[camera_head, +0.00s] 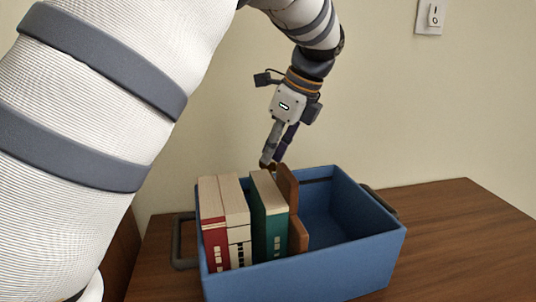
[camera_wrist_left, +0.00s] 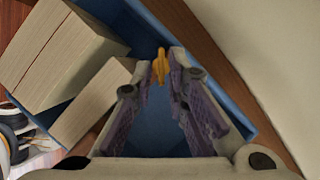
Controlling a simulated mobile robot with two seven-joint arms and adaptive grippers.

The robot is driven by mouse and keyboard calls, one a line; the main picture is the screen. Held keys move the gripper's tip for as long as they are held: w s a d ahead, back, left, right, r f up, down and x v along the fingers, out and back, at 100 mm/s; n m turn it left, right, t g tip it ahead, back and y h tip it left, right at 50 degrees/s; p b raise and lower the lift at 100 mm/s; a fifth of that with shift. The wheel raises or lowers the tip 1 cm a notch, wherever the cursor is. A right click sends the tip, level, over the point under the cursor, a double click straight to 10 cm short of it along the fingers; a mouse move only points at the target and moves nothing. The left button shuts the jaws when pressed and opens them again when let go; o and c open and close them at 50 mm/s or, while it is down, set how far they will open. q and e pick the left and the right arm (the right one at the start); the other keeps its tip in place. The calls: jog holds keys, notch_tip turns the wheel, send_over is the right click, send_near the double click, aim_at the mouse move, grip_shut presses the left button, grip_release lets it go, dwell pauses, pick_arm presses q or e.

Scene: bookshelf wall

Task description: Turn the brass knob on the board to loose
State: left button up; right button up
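I see no board and no clearly recognisable brass knob in the head view. In the left wrist view a small golden-orange thing (camera_wrist_left: 160,67) shows between the fingertips; I cannot tell whether it is the knob. My left gripper (camera_head: 268,164) points down over the back of a blue bin (camera_head: 305,279), close behind the books. It also shows in the left wrist view (camera_wrist_left: 162,62), its fingers apart with a narrow gap at the tips. I cannot make out contact with the golden-orange thing. My right gripper is not in view.
The bin holds a red book (camera_head: 215,242), a white book (camera_head: 238,235), a teal book (camera_head: 268,225) and a brown wooden piece (camera_head: 289,190). Its right part is empty.

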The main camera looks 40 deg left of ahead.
pick_arm(q)
jog(key=shift+x, duration=0.9)
jog(key=shift+w, duration=0.1)
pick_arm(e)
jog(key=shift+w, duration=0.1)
pick_arm(q)
jog(key=shift+c, duration=0.3)
grip_shut()
jog(key=n+g, duration=0.1)
jog(key=n, duration=0.3)
jog(key=shift+w, duration=0.15)
jog(key=n+h, duration=0.1)
jog(key=n, duration=0.1)
jog(key=n+g+b, duration=0.1)
jog(key=n, duration=0.1)
jog(key=shift+a+n+g+h, duration=0.1)
jog(key=shift+n+g+h, duration=0.2)
jog(key=shift+h, duration=0.1)
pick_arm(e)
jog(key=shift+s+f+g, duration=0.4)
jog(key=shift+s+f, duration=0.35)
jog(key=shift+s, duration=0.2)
pick_arm(q)
jog(key=shift+n, duration=0.3)
